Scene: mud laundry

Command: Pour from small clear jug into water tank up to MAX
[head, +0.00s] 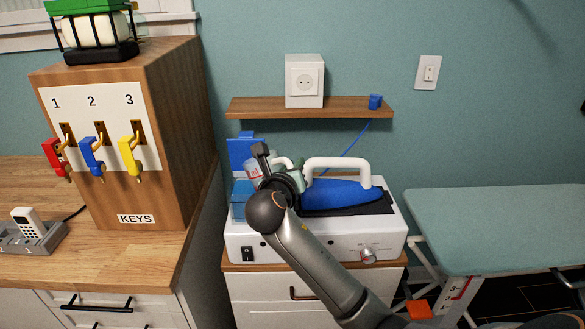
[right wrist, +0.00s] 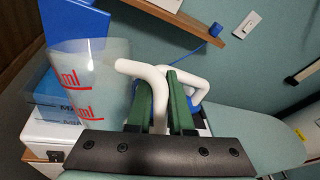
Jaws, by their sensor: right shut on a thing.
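The small clear jug (right wrist: 95,85) has red "ml" marks and a white handle (right wrist: 150,72). My right gripper (right wrist: 165,85) is shut on that handle with its green fingers. In the head view the gripper (head: 284,174) hides most of the jug (head: 252,170), which is above the left end of the ironing station. The blue water tank (head: 239,200) sits there, with a blue flap (head: 245,153) standing up behind it. In the right wrist view the tank (right wrist: 58,90) is partly behind the jug, its lettering partly covered. I cannot tell the water levels. My left gripper is out of view.
A blue iron (head: 340,194) with a white handle rests on the white station (head: 300,240), right of my gripper. A wooden shelf (head: 270,107) is above. A wooden key cabinet (head: 180,130) stands left. An ironing board (head: 500,225) is at right.

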